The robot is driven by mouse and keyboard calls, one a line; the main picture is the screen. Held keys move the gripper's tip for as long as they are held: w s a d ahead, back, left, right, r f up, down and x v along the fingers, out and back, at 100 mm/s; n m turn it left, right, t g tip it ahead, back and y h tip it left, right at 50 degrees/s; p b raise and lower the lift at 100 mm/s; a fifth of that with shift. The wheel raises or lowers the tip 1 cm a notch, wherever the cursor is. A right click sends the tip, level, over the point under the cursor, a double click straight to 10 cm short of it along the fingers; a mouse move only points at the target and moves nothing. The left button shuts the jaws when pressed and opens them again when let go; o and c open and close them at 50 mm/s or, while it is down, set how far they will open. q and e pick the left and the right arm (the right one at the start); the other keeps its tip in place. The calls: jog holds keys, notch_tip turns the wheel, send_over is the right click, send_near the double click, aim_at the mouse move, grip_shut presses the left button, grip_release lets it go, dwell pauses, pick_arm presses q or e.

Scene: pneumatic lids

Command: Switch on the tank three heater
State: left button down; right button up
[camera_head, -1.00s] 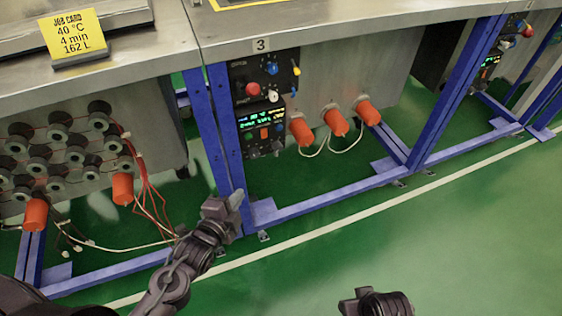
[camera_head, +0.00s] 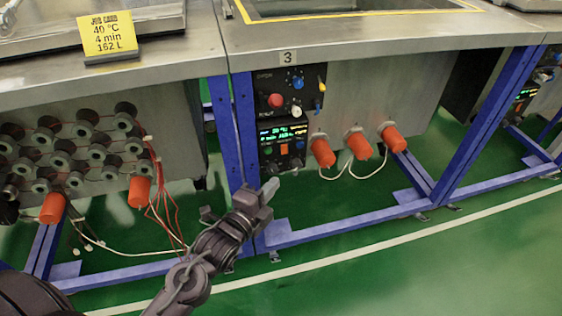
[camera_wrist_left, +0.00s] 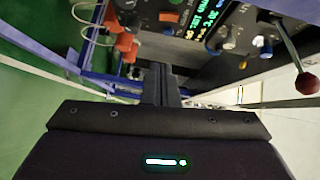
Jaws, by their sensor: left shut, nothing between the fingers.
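Tank three (camera_head: 355,38) is a steel tank bench with a "3" tag (camera_head: 288,58) on its front edge. Below the tag is a black control box (camera_head: 262,84) with a red knob, a blue knob and a white knob. Under it is a panel with a lit green and blue display (camera_head: 283,134), an orange switch (camera_head: 284,149) and small knobs. The orange switch also shows in the left wrist view (camera_wrist_left: 168,17); its position cannot be told. My left gripper (camera_head: 272,187) is shut and empty, below the panel and apart from it. My right gripper is out of view.
Several orange caps (camera_head: 358,144) with white cables stick out right of the panel. Blue frame legs (camera_head: 220,128) stand left of it. A yellow job card (camera_head: 109,36) reads 40 °C, 4 min, 162 L. The green floor in front is clear.

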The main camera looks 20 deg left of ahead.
aim_at(284, 149)
pick_arm(q)
jog(key=w, duration=0.3)
jog(key=w+b, duration=0.1)
jog(key=w, duration=0.2)
jog(key=w+f, duration=0.1)
jog(key=w, duration=0.3)
jog(key=shift+a+b, duration=0.3)
jog(key=shift+a, duration=0.1)
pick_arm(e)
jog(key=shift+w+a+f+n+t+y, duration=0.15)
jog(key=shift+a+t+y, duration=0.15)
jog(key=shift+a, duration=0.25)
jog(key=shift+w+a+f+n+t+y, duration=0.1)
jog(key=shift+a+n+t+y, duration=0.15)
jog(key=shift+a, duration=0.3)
pick_arm(q)
jog(key=shift+a, duration=0.1)
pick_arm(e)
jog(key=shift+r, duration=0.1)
